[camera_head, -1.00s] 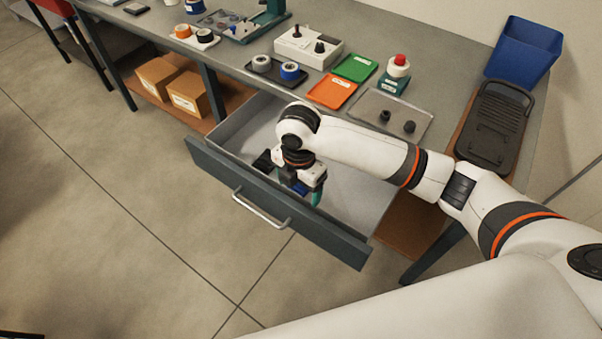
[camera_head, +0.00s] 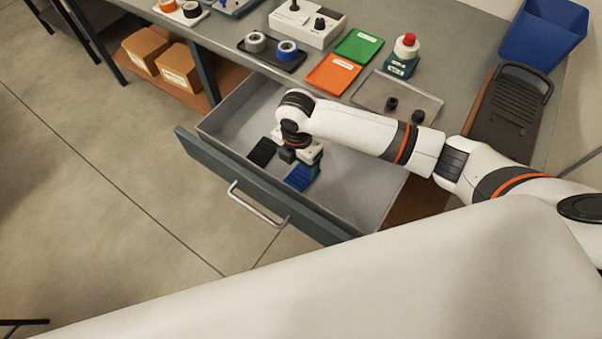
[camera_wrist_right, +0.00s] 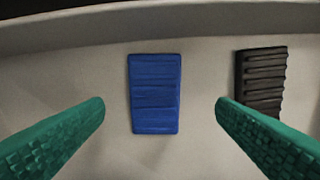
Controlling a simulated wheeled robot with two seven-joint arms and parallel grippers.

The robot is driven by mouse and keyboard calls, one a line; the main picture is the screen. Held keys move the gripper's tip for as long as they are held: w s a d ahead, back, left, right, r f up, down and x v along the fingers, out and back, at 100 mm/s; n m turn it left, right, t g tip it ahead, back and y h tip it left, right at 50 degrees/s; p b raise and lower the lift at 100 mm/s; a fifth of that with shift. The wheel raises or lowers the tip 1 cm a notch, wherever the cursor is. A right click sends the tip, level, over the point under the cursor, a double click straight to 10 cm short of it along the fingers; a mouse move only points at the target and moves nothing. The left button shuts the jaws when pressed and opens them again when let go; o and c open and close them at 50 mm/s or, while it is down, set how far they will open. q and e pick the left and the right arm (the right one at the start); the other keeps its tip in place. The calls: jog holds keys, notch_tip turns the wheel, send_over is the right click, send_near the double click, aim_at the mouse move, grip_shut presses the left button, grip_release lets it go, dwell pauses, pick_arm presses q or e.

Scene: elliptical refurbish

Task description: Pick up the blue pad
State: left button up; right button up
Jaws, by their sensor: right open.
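The blue pad (camera_head: 299,178) lies flat on the floor of the open drawer (camera_head: 352,190). In the right wrist view the blue pad (camera_wrist_right: 155,93) is upright in the picture, between and beyond the fingertips. My right gripper (camera_head: 304,165) is over the drawer, close to the pad; its arm and wrist partly cover the drawer. In the right wrist view my right gripper (camera_wrist_right: 161,101) has its two green fingers wide apart with nothing between them in its grasp. My left gripper is not in view.
A black ribbed pad (camera_head: 262,151) lies in the drawer beside the blue one; it also shows in the wrist view (camera_wrist_right: 262,80). The drawer's front panel (camera_head: 255,182) and walls surround both. The workbench above holds an orange tray (camera_head: 333,74) and a green tray (camera_head: 358,46).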

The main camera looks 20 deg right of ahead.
aim_at(301, 175)
jog(key=f, duration=0.4)
jog(key=shift+s+d+f+p, duration=0.2)
jog(key=shift+d+p, duration=0.1)
jog(key=shift+d, duration=0.1)
jog(key=shift+f, duration=0.25)
jog(key=shift+w+f, duration=0.1)
jog(key=shift+c, duration=0.2)
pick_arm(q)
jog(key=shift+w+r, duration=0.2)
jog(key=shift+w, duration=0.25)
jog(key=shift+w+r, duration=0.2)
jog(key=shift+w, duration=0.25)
pick_arm(e)
jog(key=c, duration=1.1)
